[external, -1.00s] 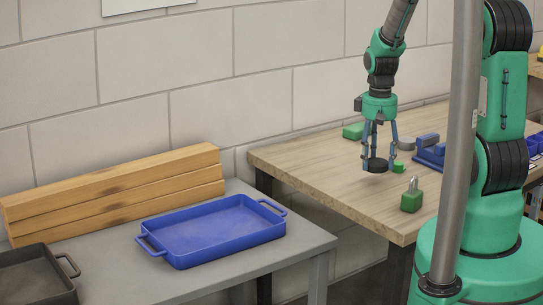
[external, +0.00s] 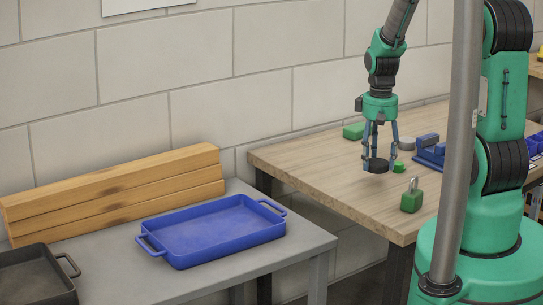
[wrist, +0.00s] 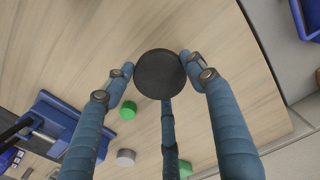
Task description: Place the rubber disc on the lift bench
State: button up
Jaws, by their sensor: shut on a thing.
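The rubber disc (external: 377,166) is round, flat and black. My gripper (wrist: 160,75) is shut on it, with its blue fingers around the disc's rim. The wrist view shows the disc (wrist: 160,74) face on between the fingertips. In the external view my gripper points down over the wooden-topped bench (external: 320,180); whether the disc touches the wood or hangs just above it, I cannot tell. A grey bench (external: 290,250) stands to the left. No label shows which one is the lift bench.
A blue tray (external: 215,230), stacked timber (external: 120,195) and a dark tray (external: 35,275) occupy the grey bench. A green padlock (external: 411,199), green blocks (external: 353,131), a grey round piece (external: 407,144) and a blue fixture (external: 429,150) stand near my gripper. A grey post (external: 457,150) rises in front.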

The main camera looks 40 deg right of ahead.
jog(key=shift+a, duration=0.1)
jog(key=w+a+f+n, duration=0.1)
jog(key=w+a+n, duration=0.15)
jog(key=a, duration=0.85)
jog(key=w+a+f+n, duration=0.1)
jog(key=w+a+n, duration=0.15)
jog(key=a, duration=0.85)
jog(key=w+a+f+n, duration=0.2)
jog(key=a+n, duration=0.1)
jog(key=a, duration=0.8)
jog(key=s+a+f+n, duration=0.1)
jog(key=s+a, duration=0.3)
jog(key=a, duration=0.7)
jog(key=s+a+f+n, duration=0.1)
jog(key=s+a+n, duration=0.2)
jog(key=a, duration=0.8)
jog(key=s+a+f+n, duration=0.1)
jog(key=s+a+n, duration=0.2)
jog(key=s+a, duration=0.3)
jog(key=a, duration=0.4)
jog(key=shift+s+a+f+p, duration=0.35)
jog(key=shift+s+a, duration=0.05)
jog(key=b, duration=0.1)
send_over(119, 290)
jog(key=shift+f, duration=0.75)
